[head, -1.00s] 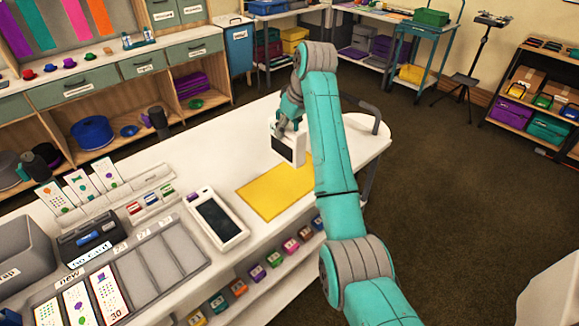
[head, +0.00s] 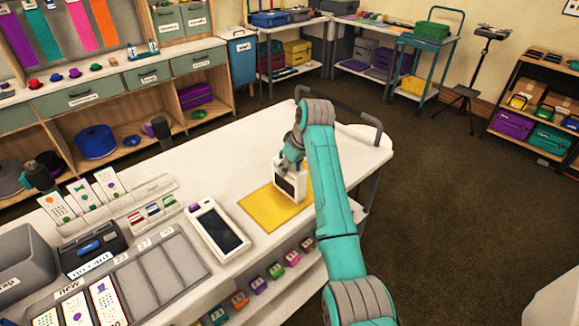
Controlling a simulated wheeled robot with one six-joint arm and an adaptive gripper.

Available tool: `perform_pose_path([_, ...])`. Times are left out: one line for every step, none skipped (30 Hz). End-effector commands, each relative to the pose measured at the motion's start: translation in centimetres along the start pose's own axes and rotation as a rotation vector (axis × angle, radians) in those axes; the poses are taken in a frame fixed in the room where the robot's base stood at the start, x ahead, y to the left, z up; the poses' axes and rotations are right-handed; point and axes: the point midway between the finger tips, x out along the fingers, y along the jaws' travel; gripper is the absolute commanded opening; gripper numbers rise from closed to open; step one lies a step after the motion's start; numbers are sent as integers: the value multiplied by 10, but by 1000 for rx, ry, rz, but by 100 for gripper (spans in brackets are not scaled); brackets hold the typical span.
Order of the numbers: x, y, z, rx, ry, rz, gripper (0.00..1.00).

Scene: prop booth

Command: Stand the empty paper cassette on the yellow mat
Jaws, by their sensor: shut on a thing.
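The paper cassette, a white box with a dark face (head: 288,186), is upright at the back right part of the yellow mat (head: 262,212). My gripper (head: 289,164) is over its top and shut on it. The cassette's lower edge appears at or just above the mat; I cannot tell if it touches. My arm hides the mat's right side and part of the cassette's right side.
A white device with a dark screen (head: 218,230) lies left of the mat. Grey card trays (head: 150,280) and a black card box (head: 93,246) are farther left. The white counter (head: 235,165) behind the mat is clear. A grey rail (head: 345,108) edges its far right end.

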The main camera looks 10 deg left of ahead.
Motion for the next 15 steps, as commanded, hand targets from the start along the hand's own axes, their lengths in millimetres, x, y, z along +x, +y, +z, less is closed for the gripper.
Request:
perform_pose_path([0, 0, 0, 0, 1, 0, 0])
perform_pose_path([0, 0, 0, 0, 1, 0, 0])
perform_pose_path([1, 0, 0, 0, 1, 0, 0])
perform_pose_path([2, 0, 1, 0, -1, 0, 44])
perform_pose_path([2, 0, 1, 0, 0, 0, 51])
perform_pose_path([2, 0, 1, 0, 0, 0, 61])
perform_pose_path([2, 0, 1, 0, -1, 0, 66])
perform_pose_path([2, 0, 1, 0, -1, 0, 66])
perform_pose_path([2, 0, 1, 0, -1, 0, 66])
perform_pose_path([2, 0, 1, 0, -1, 0, 66])
perform_pose_path([2, 0, 1, 0, -1, 0, 66])
perform_pose_path([2, 0, 1, 0, 0, 0, 66])
perform_pose_path([2, 0, 1, 0, 0, 0, 66])
perform_pose_path([2, 0, 1, 0, 0, 0, 66])
perform_pose_path([2, 0, 1, 0, 0, 0, 66])
